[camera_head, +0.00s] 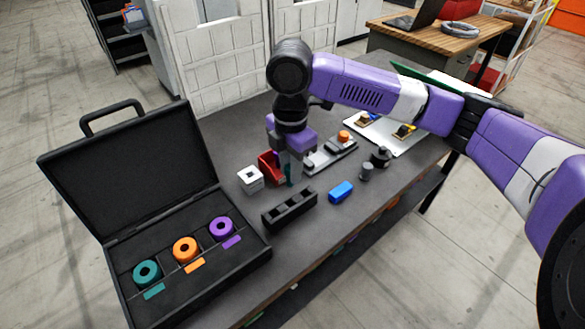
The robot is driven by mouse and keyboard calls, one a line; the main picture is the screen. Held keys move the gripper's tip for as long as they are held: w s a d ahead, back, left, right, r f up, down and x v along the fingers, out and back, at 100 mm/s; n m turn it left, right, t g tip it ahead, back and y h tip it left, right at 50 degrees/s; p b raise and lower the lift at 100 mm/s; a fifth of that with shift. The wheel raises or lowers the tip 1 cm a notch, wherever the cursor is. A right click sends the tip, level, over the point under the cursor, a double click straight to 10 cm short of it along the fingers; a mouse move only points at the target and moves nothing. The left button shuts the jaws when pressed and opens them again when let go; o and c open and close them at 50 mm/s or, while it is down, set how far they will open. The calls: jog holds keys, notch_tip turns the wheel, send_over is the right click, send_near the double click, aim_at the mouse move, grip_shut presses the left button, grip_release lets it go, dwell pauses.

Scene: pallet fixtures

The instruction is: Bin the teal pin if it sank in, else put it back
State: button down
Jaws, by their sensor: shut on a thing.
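My gripper (291,172) points down over the table, just right of a small red bin (267,165). It is shut on the teal pin (289,180), of which only a narrow teal strip shows between the fingers. The pin is upright; I cannot tell whether its lower end touches the table. A white block with a square dark hole (250,186) stands left of the bin. A grey fixture (318,161) with an orange knob (344,135) lies right of and behind the gripper.
An open black case (120,240) at left holds teal, orange and purple rings. A black slotted block (289,212), a blue block (341,192) and dark cylindrical parts (381,156) stand in front and right. A white board (405,140) lies at the back right.

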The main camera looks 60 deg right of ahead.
aim_at(291, 186)
jog(key=shift+f+b, duration=1.6)
jog(key=shift+f, duration=0.25)
jog(key=shift+f+b, duration=0.6)
jog(key=shift+f, duration=0.5)
jog(key=shift+f+b, duration=0.5)
jog(key=shift+f, duration=0.7)
jog(key=c, duration=1.2)
grip_release()
jog(key=shift+o, duration=0.6)
jog(key=o, duration=0.3)
jog(key=shift+o, duration=0.2)
jog(key=shift+r, duration=0.1)
